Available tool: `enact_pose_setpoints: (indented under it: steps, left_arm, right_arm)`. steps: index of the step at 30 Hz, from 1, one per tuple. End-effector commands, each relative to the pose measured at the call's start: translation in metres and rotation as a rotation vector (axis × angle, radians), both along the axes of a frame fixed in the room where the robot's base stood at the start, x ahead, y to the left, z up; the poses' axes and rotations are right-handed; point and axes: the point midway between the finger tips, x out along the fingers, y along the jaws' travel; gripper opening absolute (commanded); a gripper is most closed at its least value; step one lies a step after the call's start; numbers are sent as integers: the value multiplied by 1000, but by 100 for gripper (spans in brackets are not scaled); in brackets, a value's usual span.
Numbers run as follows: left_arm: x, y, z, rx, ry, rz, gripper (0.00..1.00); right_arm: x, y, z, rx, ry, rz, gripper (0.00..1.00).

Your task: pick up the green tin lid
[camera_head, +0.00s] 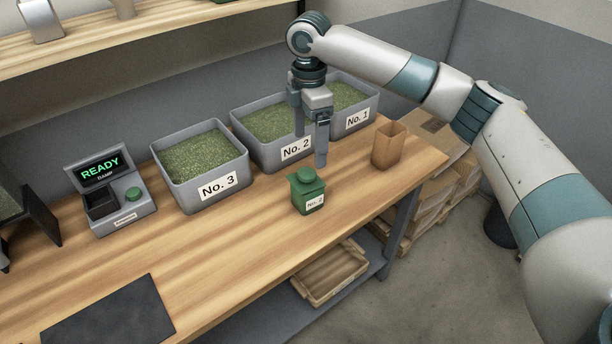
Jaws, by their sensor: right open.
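The green tin (311,202) stands upright on the wooden bench with a small label that seems to read "No. 2". The green lid (306,177) sits on top of it, with a raised round knob in its middle. My right gripper (310,148) points down above the tin, a little behind it in the picture. Its two fingers are apart with nothing between them. The fingertips look clear of the lid, though the exact height gap is hard to tell. My left gripper is out of view.
Grey bins No. 3 (219,187), No. 2 (296,150) and No. 1 (358,122) stand behind the tin. A brown open box (389,146) stands to its right. A device (110,203) reading "READY" and a dark mat (110,318) are left. The bench in front of the tin is clear.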

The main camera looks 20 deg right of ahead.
Motion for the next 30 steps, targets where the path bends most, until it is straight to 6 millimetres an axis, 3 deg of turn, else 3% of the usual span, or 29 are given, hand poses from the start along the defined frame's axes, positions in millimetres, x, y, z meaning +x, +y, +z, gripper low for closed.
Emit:
enact_pose_setpoints:
  steps: [6,10,23,30]
  left_arm:
    - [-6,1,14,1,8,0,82]
    - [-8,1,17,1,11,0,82]
    - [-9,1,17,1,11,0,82]
    - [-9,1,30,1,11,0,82]
  right_arm:
    - [-1,0,-35,-1,3,-1,86]
    - [-1,0,-48,0,0,-1,86]
    - [-1,0,-54,0,-1,0,86]
    - [2,4,-68,-2,1,0,86]
